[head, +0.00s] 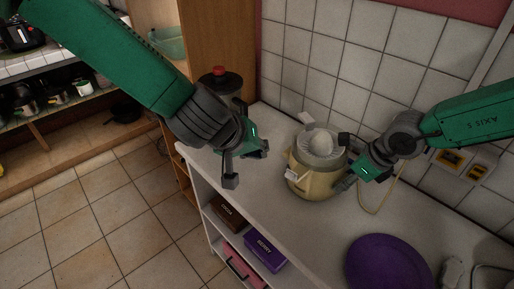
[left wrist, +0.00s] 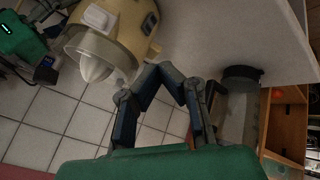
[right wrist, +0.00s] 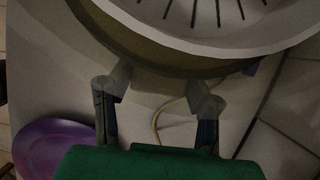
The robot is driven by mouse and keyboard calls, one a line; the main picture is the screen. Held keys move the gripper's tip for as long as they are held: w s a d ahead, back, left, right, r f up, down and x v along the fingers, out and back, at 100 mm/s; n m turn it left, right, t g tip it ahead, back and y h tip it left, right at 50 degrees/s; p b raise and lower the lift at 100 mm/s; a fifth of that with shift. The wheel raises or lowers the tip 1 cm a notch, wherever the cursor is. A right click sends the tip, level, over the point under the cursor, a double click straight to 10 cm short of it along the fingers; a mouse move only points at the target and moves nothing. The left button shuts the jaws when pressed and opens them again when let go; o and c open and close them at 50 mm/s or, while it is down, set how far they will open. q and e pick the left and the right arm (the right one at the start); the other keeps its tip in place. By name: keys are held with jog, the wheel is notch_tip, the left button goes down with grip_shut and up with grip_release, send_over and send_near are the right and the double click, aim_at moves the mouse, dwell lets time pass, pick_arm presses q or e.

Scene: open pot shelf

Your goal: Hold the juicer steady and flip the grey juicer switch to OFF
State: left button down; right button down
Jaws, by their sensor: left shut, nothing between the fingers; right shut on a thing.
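The cream juicer (head: 316,182) stands upright on the white counter, with a clear bowl and a white reamer cone (head: 320,143) on top. My right gripper (head: 347,163) is at its right side, its fingers closed on the juicer; the right wrist view shows the bowl rim (right wrist: 220,40) just beyond the fingers. My left gripper (head: 238,176) is shut and empty, left of the juicer and apart from it. The left wrist view shows the juicer body (left wrist: 132,22) with a dark oval switch area (left wrist: 150,22); the switch position cannot be read.
A purple plate (head: 388,264) lies on the counter at the front right. A dark appliance with a red top (head: 220,78) stands behind my left gripper. A cord (head: 380,196) runs to wall sockets (head: 460,164). Boxes (head: 262,252) sit on shelves below. Counter between left gripper and juicer is clear.

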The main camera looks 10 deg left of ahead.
jog(key=shift+s+d+f, duration=0.1)
jog(key=shift+s+f, duration=0.05)
jog(key=shift+f, duration=0.1)
dwell(0.3)
jog(key=c, duration=0.9)
grip_release()
jog(key=shift+o, duration=0.9)
jog(key=shift+w, duration=0.2)
jog(key=shift+r, duration=0.1)
